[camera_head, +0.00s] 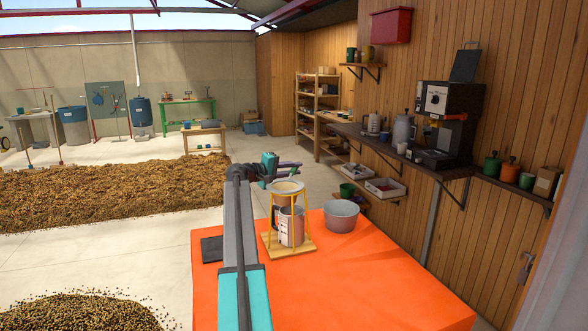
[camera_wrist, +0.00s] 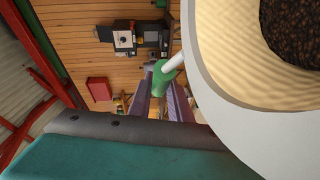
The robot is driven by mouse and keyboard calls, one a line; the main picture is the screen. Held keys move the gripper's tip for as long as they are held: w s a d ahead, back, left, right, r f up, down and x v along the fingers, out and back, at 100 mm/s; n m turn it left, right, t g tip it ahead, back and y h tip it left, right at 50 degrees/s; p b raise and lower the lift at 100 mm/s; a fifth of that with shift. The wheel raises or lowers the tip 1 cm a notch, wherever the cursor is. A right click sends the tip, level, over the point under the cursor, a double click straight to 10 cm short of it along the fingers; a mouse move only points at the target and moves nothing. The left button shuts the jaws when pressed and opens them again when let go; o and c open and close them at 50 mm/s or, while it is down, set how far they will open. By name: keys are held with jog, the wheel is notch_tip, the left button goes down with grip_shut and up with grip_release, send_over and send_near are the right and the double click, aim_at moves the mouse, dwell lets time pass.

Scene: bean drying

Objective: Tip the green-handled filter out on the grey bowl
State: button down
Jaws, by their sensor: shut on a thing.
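My gripper (camera_head: 289,172) is above the far side of the orange table. In the wrist view its purple fingers (camera_wrist: 161,92) are shut on the green handle (camera_wrist: 170,78) of the filter. The filter (camera_wrist: 215,85) has a white rim and a cream lining, with dark grounds (camera_wrist: 290,38) inside. In the head view a pale round top (camera_head: 287,187) shows at the yellow-legged stand (camera_head: 268,226), just below the gripper. I cannot tell whether the filter touches the stand. The grey bowl (camera_head: 341,217) stands on the table right of the stand.
A light can (camera_head: 291,228) stands inside the stand on its wooden base. A dark flat pad (camera_head: 211,249) lies at the table's left edge. The orange table (camera_head: 370,285) is clear in front. A wall shelf (camera_head: 400,160) with a coffee machine (camera_head: 447,105) is at the right.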

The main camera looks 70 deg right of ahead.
jog(key=c, duration=1.8)
grip_release()
jog(key=shift+a, duration=0.15)
jog(key=shift+o, duration=0.8)
jog(key=shift+w, duration=0.1)
jog(key=shift+r, duration=0.15)
jog(key=shift+r, duration=0.1)
jog(key=shift+p, duration=0.4)
jog(key=b+v, duration=0.6)
jog(key=v, duration=0.7)
jog(key=shift+a, duration=0.25)
jog(key=shift+f, duration=0.2)
